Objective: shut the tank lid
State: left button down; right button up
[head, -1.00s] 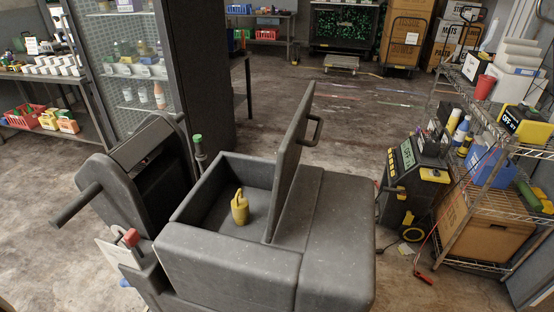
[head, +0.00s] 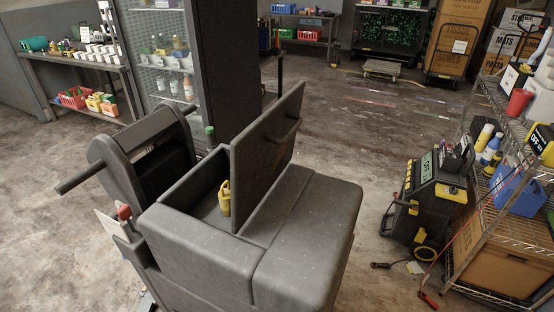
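The grey tank (head: 205,248) stands in the lower middle of the head view. Its flat lid (head: 262,145) stands up, tilted, on the right side of the opening, with a bar handle (head: 285,133) on its right face. The tank is open. A yellow padlock-shaped object (head: 225,198) shows in the opening, partly covered by the lid's edge. Neither of my grippers is in view.
A black and yellow machine (head: 432,200) with cables on the floor stands right of the tank, beside a wire shelf (head: 510,235). A perforated cabinet (head: 165,50) stands behind on the left. Open floor (head: 370,130) lies behind the tank.

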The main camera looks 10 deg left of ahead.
aim_at(260, 154)
jog(key=l+u, duration=0.3)
jog(key=l, duration=0.3)
jog(key=l+u, duration=0.3)
jog(key=l, duration=0.35)
jog(key=k+l+u, duration=0.15)
jog(key=l+u, duration=0.15)
jog(key=l, duration=0.3)
jog(key=k+l+u, duration=0.1)
jog(key=l+u, duration=0.3)
jog(key=k+l+u, duration=0.15)
jog(key=l+u, duration=0.25)
jog(key=i+j, duration=0.3)
jog(key=j, duration=0.2)
